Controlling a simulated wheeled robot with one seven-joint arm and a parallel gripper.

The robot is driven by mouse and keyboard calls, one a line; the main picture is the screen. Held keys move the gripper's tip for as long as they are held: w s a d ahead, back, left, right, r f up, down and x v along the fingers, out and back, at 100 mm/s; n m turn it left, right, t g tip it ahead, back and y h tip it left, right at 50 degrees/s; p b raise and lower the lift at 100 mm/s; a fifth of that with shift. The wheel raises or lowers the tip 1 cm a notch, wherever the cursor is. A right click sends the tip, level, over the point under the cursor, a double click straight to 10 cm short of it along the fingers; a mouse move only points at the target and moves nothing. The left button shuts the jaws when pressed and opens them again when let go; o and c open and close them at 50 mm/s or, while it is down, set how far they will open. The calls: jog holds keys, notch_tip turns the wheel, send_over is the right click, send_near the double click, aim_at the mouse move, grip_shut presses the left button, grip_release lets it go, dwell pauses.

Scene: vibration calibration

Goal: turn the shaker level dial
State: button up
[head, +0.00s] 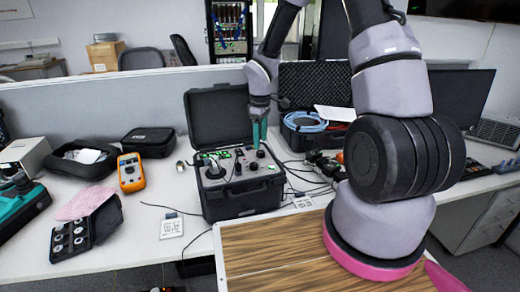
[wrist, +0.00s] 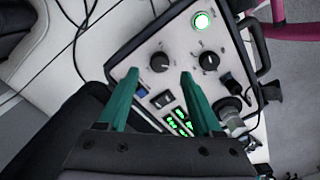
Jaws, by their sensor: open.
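The shaker unit is an open black case (head: 243,200) on the white table, with a grey control panel in it. In the wrist view the panel (wrist: 130,62) shows two black dials, a left one (wrist: 160,62) and a right one (wrist: 209,60). I cannot read which is the level dial. My gripper (head: 260,133) points down over the panel with teal fingers. In the wrist view my open gripper (wrist: 159,74) has its fingertips either side of the left dial in the picture, just short of it. Nothing is between the fingers. Whether they touch the panel is unclear.
A lit green button (wrist: 202,20) and green displays (wrist: 180,121) are on the panel. A connector with a cable (wrist: 228,108) stands at its right. An orange multimeter (head: 131,172) is left of the case; an open case with blue cable (head: 305,122) is behind right.

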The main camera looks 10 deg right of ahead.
aim_at(261, 151)
jog(key=shift+f, duration=2.3)
jog(key=shift+c, duration=0.4)
grip_shut()
jog(key=shift+m, duration=0.3)
jog(key=m, duration=0.5)
jog(key=shift+m, duration=0.3)
jog(key=m, duration=0.6)
jog(key=shift+m, duration=0.3)
